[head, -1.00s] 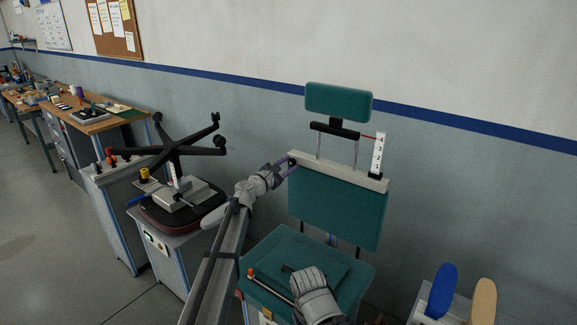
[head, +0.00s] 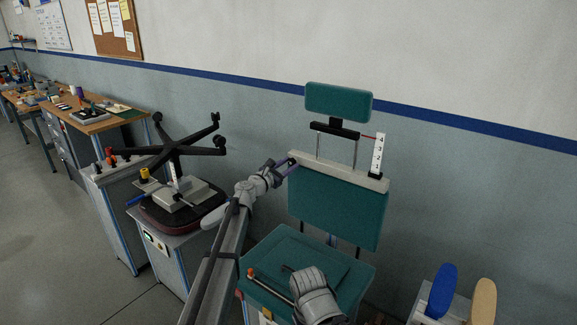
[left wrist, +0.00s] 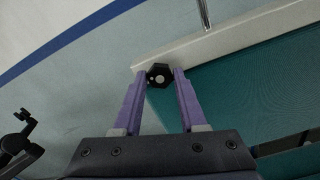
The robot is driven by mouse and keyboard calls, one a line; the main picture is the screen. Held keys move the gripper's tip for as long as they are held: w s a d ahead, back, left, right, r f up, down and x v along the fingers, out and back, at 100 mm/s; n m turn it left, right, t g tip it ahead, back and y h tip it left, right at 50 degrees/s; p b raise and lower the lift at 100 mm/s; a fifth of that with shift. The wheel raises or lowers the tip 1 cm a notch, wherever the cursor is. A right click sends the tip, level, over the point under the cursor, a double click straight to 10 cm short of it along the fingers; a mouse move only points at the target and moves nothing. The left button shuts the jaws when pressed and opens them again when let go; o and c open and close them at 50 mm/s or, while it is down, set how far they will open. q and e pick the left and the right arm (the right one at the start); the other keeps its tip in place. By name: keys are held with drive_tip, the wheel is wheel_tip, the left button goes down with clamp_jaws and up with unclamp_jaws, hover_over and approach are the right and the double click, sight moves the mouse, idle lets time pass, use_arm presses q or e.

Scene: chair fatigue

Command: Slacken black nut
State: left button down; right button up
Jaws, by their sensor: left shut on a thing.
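The black nut (left wrist: 159,75) is a small dark hexagonal piece with a pale centre at the left end of the cream bar on the chair back. My left gripper (left wrist: 159,84) has its two purple fingers on either side of the nut and is shut on it. In the head view my left gripper (head: 286,165) reaches the bar's left end and its fingers mostly hide the nut. The cream bar (head: 335,172) crosses the top of the teal backrest (head: 335,212). My right arm shows at the bottom of the head view, but its fingertips cannot be made out.
A teal headrest (head: 338,102) stands on two rods above the bar. A numbered scale (head: 378,155) stands at the bar's right end. The teal seat (head: 335,265) lies below. An upturned chair base (head: 175,150) stands left, and blue (head: 441,290) and tan (head: 483,302) pads stand lower right.

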use_arm(q)
drive_tip(key=shift+s, duration=0.1)
drive_tip(key=shift+c, duration=2.3)
unclamp_jaws()
drive_tip(key=v, duration=0.7)
drive_tip(key=shift+s+a, duration=0.25)
